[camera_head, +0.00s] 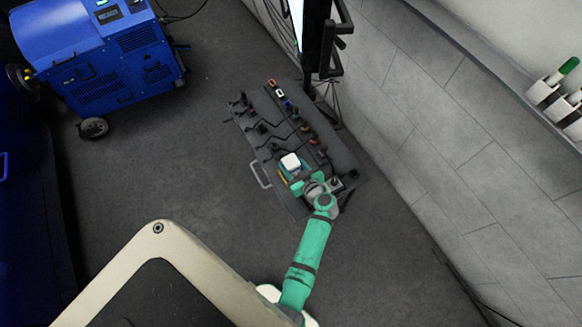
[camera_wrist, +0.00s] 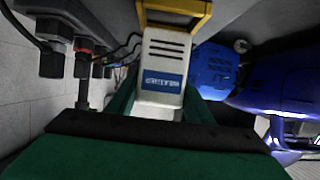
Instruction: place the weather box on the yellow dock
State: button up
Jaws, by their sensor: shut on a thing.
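The weather box (camera_wrist: 162,62) is a white box with dark slots and a blue label. In the wrist view it sits between the green fingers of my gripper (camera_wrist: 160,103), which is shut on it. A yellow frame (camera_wrist: 174,8), which looks like the yellow dock, shows at the box's far end. Whether the box touches it cannot be told. In the head view the white top of the box (camera_head: 290,161) shows just beyond my gripper (camera_head: 297,182), over the near end of a dark bench. A bit of yellow (camera_head: 282,174) shows beside it, mostly hidden.
The dark bench (camera_head: 240,122) carries several connectors and cables, close to the box on the left in the wrist view. A dark upright stand (camera_head: 318,45) rises behind it by the grey wall (camera_head: 430,110). A blue machine (camera_head: 95,55) stands at upper left. The floor between is clear.

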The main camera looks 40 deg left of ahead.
aim_at(294, 172)
jog(key=shift+f, duration=1.4)
jog(key=shift+f, duration=0.1)
jog(key=o, duration=1.3)
jog(key=shift+c, duration=0.2)
